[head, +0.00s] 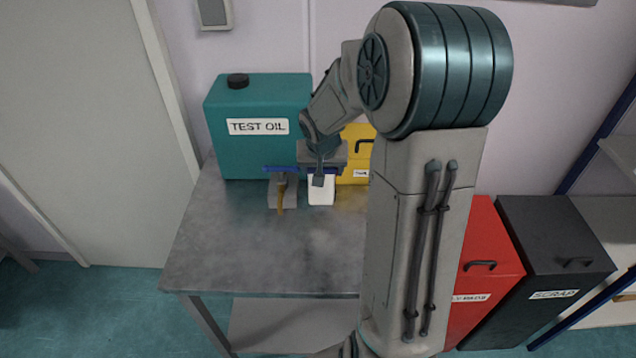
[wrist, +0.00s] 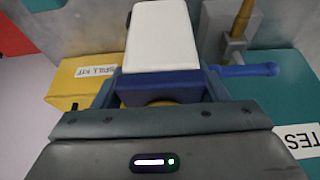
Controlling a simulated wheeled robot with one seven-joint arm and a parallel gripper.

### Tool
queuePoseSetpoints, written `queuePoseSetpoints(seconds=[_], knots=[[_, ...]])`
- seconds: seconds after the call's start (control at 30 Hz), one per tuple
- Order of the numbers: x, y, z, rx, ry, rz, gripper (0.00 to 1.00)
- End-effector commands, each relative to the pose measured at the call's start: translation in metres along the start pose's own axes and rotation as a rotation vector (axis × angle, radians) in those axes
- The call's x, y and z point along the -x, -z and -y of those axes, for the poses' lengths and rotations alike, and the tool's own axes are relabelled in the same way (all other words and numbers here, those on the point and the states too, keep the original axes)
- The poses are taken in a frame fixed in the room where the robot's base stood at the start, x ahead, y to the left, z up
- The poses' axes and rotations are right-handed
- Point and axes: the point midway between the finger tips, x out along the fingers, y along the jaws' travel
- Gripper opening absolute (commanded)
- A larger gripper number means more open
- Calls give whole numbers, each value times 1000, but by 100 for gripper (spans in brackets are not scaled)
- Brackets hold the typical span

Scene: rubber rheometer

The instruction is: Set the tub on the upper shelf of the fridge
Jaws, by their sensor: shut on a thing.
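The white tub (head: 321,191) with a blue band or lid is at the back of the grey table, in front of a yellow box. My gripper (head: 320,178) comes down over it from above. In the wrist view, my gripper (wrist: 165,82) has a finger on each side of the tub's blue part, and the tub's white body (wrist: 160,35) extends beyond the fingertips. The gripper is shut on the tub. I cannot tell whether the tub touches the table. No fridge shows in either view.
The teal test oil container (head: 258,150) and yellow spill kit box (head: 357,150) stand behind. A brass-coloured upright piece (head: 281,197) and a blue rod (wrist: 248,70) are close beside the tub. The table's front (head: 270,255) is clear. Red (head: 487,265) and dark scrap (head: 555,245) bins stand right.

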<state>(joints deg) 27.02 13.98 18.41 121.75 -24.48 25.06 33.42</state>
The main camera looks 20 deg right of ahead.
Motion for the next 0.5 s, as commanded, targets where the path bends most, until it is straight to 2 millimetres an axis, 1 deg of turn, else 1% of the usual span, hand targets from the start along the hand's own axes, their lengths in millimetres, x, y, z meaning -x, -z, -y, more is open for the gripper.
queuePoseSetpoints(seconds=[0.17,0.3,0.4,0.5], knots=[[-17,-7,2,5,2,0,37],[-36,-15,3,6,1,1,37],[-42,-17,3,4,2,-1,37],[-42,-17,3,3,2,-3,37]])
